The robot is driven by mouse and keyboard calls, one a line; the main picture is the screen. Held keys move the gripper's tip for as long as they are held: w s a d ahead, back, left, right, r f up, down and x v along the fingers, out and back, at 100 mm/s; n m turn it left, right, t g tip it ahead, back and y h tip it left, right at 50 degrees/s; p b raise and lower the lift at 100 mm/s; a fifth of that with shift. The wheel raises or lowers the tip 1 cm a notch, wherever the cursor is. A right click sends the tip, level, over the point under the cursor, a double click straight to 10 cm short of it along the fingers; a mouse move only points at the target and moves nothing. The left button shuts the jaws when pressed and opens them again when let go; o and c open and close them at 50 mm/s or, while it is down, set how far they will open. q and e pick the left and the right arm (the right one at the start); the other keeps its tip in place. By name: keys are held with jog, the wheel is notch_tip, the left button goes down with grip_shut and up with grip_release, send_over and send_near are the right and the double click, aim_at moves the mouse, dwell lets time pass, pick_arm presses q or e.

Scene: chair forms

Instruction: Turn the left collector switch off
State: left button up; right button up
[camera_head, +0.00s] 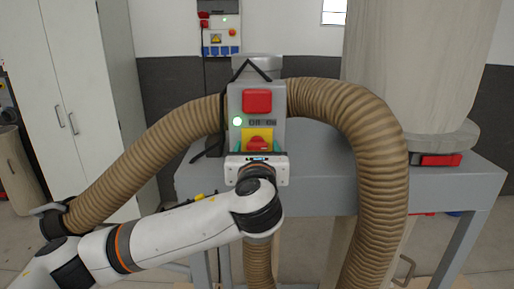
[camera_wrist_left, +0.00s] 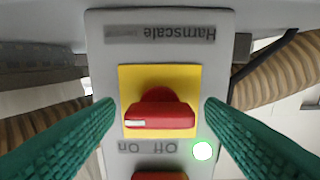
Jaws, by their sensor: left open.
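The collector switch is a red rotary knob (camera_head: 257,144) on a yellow plate, on the front of a grey control box (camera_head: 236,97). In the left wrist view the knob (camera_wrist_left: 160,112) lies sideways, with a white mark at its left end. The Off/On label shows upside down below it. My left gripper (camera_head: 258,149) is in front of the box, open. Its green fingers (camera_wrist_left: 160,105) stand on either side of the knob with visible gaps. Whether they reach the knob's depth is unclear. My right gripper is not in view.
A red square button (camera_head: 257,101) and a lit green lamp (camera_head: 237,121) sit above the knob. Thick ribbed hoses (camera_head: 385,160) curve down on both sides of the box. A grey table-like frame (camera_head: 450,185) stands behind, and a white cabinet (camera_head: 75,90) at left.

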pick_arm(q)
jog(key=c, duration=1)
jog(key=n+b, duration=0.3)
jog(key=n, duration=0.5)
jog(key=shift+f, duration=0.1)
jog(key=n+b, duration=0.2)
jog(key=n, duration=0.3)
jog(key=shift+n, duration=0.3)
jog(key=shift+n+b, duration=0.4)
jog(key=shift+n, duration=1.8)
